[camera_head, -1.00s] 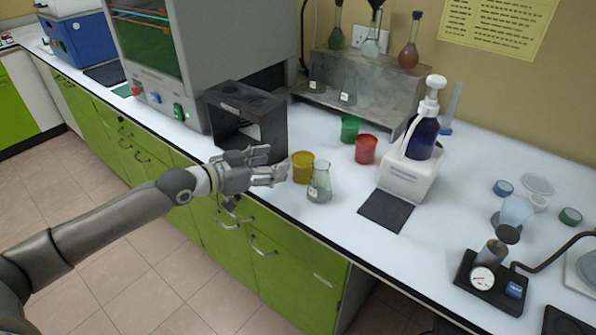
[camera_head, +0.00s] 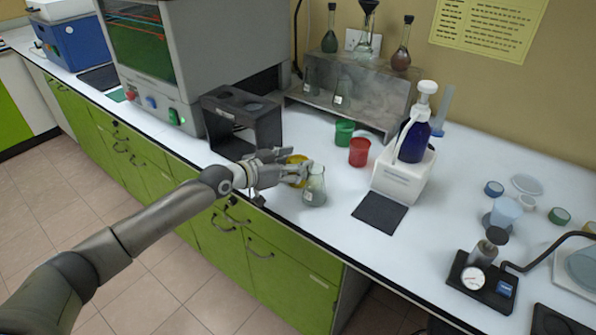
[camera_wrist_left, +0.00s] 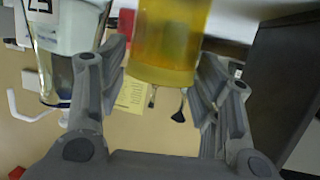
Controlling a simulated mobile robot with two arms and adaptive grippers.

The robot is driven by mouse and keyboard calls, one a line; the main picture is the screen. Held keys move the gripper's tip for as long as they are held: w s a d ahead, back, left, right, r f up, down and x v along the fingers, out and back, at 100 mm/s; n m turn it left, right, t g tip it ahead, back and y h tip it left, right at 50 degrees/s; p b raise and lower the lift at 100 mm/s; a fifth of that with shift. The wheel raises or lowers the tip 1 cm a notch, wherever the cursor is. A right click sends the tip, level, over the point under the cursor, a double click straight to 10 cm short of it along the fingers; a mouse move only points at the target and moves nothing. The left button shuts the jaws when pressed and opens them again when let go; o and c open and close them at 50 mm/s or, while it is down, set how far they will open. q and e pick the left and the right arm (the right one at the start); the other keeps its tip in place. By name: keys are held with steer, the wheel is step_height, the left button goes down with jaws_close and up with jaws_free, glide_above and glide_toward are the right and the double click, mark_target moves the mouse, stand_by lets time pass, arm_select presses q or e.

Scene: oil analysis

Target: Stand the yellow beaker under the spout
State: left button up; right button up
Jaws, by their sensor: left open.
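The yellow beaker (camera_head: 296,160) stands on the white bench, partly hidden by my left gripper (camera_head: 298,172). In the left wrist view the yellow beaker (camera_wrist_left: 172,40) is between the open fingers, with a small gap to the fingers visible. A pump bottle with dark blue liquid (camera_head: 413,140) sits in a white stand (camera_head: 402,178); its spout (camera_head: 408,92) points down towards the front. A dark mat (camera_head: 380,212) lies in front of the stand. The right gripper is not in view.
A conical flask (camera_head: 314,187) stands close to the right of my left fingers. A dark rack (camera_head: 241,120) stands to the left. Red (camera_head: 359,152) and green (camera_head: 344,132) beakers stand behind. The bench between flask and mat is clear.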

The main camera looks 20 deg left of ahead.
arm_select(q)
steer(key=shift+x, duration=0.8)
steer(key=c, duration=0.7)
